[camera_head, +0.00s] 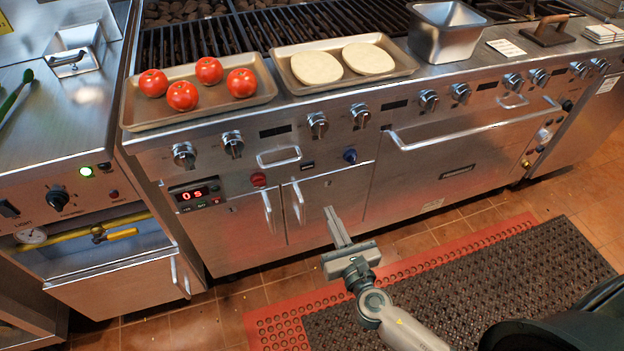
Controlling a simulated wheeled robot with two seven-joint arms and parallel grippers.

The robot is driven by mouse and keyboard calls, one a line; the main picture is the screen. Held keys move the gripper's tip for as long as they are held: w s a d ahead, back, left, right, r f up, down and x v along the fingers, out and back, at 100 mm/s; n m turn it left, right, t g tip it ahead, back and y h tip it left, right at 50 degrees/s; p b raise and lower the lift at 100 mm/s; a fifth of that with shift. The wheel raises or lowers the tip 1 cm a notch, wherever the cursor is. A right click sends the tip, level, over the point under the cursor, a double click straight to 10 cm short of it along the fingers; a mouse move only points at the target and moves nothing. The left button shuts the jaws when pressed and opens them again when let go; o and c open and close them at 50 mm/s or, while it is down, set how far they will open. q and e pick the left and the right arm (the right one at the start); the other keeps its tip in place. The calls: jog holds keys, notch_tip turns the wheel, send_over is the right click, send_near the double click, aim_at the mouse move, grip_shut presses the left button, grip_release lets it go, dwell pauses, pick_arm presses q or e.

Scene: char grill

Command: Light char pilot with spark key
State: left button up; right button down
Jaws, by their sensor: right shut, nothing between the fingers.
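The steel char grill (280,133) fills the upper middle, with a row of metal knobs along its front panel. A red knob (259,180) and a blue knob (350,156) sit lower on that front. Left of them, a timer panel (195,195) shows red digits reading 0 s. I cannot tell which part is the spark key or the pilot. My right gripper (336,222) is in front of the lower doors, below the blue knob and apart from it. Its fingers are together with nothing between them. My left gripper is not in view.
A tray with several tomatoes (200,118) and a tray with two pale rounds (290,79) rest on the front ledge. A steel pan (440,40) stands to their right. Door handles (298,203) stick out near my gripper. A dark mat (480,285) covers the floor.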

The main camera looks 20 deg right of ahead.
aim_at(308, 166)
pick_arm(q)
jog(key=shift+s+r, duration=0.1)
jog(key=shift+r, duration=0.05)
pick_arm(e)
jog(key=shift+a+r+n, duration=0.15)
jog(key=shift+r+n, duration=0.15)
jog(key=shift+r, duration=0.15)
jog(key=shift+w, duration=0.1)
jog(key=w+p, duration=0.1)
jog(key=w, duration=1.2)
jog(key=shift+a, duration=0.2)
jog(key=shift+w, duration=0.4)
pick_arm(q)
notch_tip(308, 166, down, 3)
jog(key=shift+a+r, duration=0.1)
